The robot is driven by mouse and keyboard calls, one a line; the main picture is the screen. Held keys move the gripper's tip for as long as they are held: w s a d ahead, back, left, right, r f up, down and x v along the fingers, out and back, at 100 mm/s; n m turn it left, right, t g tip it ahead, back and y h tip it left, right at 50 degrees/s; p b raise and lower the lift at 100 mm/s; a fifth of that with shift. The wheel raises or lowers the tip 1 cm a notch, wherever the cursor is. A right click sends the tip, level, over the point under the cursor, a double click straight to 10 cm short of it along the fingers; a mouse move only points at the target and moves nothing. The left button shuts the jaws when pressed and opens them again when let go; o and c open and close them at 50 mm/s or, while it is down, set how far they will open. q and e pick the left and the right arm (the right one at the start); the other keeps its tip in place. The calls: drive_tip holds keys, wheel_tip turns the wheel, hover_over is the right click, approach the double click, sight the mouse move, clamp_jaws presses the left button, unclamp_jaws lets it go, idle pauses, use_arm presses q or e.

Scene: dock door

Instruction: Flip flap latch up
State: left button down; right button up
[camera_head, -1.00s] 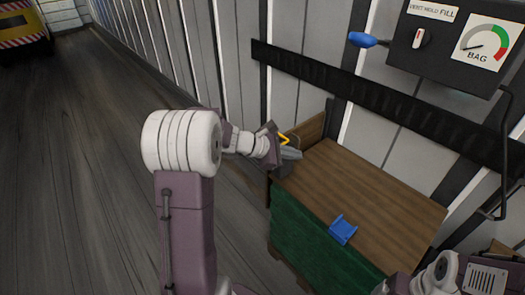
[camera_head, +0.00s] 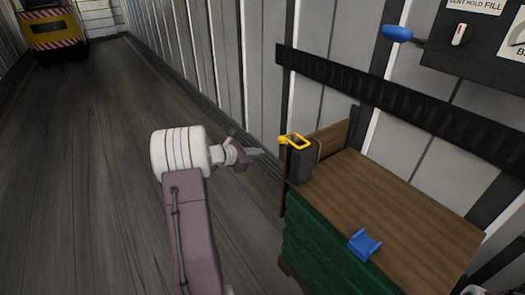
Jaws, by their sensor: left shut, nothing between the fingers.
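A yellow loop-shaped latch (camera_head: 298,139) sits on top of a dark grey block (camera_head: 300,167) at the left back corner of a wood-topped box (camera_head: 395,205). The loop sticks out over the block; whether it counts as up or down I cannot tell. My left gripper (camera_head: 257,153) is shut and empty. It appears left of the block and a little lower than the latch in the picture, apart from both. My right gripper is not in view; a small piece at the bottom edge is probably my right arm.
A blue bracket (camera_head: 364,245) lies at the box's front edge. The box has a green side (camera_head: 325,250). A dark control panel (camera_head: 465,40) with a blue-knobbed lever (camera_head: 397,33) hangs at upper right. A dark rail runs along the wall.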

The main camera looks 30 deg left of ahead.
use_arm(q)
drive_tip(key=w+d, duration=0.3)
drive_tip(key=w, duration=0.4)
drive_tip(key=shift+r, duration=0.1)
